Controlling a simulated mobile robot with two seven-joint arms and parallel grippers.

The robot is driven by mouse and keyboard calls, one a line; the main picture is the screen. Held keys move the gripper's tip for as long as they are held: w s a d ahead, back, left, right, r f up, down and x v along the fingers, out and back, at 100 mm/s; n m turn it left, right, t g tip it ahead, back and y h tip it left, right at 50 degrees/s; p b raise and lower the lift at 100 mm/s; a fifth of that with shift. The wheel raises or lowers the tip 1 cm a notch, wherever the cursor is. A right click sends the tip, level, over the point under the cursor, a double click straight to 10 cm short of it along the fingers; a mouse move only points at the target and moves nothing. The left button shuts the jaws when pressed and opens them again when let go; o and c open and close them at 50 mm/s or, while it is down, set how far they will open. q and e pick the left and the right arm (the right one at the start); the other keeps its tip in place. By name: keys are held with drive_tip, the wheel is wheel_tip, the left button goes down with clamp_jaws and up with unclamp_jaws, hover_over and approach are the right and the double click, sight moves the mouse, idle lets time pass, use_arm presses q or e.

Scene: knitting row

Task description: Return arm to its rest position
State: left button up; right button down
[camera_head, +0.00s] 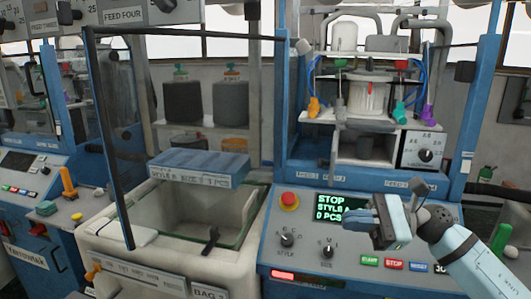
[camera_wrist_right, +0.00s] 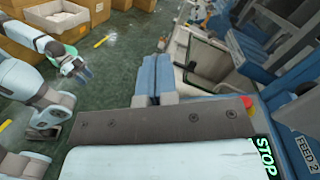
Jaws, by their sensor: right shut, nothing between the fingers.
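My right arm comes in from the lower right in the head view. Its gripper (camera_head: 358,217) is above the blue machine's control panel and covers the right part of the green-lettered display (camera_head: 328,208). In the right wrist view the two blue fingers (camera_wrist_right: 156,65) lie together, shut and empty. My left arm shows at the left of the right wrist view, with its gripper (camera_wrist_right: 80,70) above the green floor. Its finger opening is too small to make out. The left arm is not in the head view.
The panel has a red stop button (camera_head: 289,201), dark knobs (camera_head: 288,240) and several coloured buttons. A pale bin (camera_head: 160,235) stands to its left, with a blue lid above. Cardboard boxes (camera_wrist_right: 110,12) and a yellow object (camera_wrist_right: 104,40) are on the floor.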

drive_tip(key=s+d+f+n+t+h, duration=0.15)
drive_tip(key=f+n+t+h, duration=0.25)
drive_tip(key=f+n+t, duration=0.95)
drive_tip(key=s+a+f+n+t+h, duration=0.1)
drive_tip(key=s+f+n+t+h, duration=0.45)
drive_tip(key=n, duration=1.45)
drive_tip(key=s+d+f+m+g+h, duration=0.1)
drive_tip(key=s+f+m+g+h, duration=0.25)
drive_tip(key=s+f+m, duration=0.5)
drive_tip(key=s+d+f+m+g+h, duration=0.15)
drive_tip(key=s+f+m+g, duration=0.35)
drive_tip(key=f+m, duration=0.6)
use_arm(q)
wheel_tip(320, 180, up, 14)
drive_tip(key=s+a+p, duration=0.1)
drive_tip(key=p, duration=1.8)
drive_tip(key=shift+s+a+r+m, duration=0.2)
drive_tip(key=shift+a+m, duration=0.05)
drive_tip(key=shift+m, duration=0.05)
use_arm(e)
drive_tip(key=s+r+n+h, duration=0.1)
drive_tip(key=s+r, duration=0.2)
drive_tip(key=r, duration=0.9)
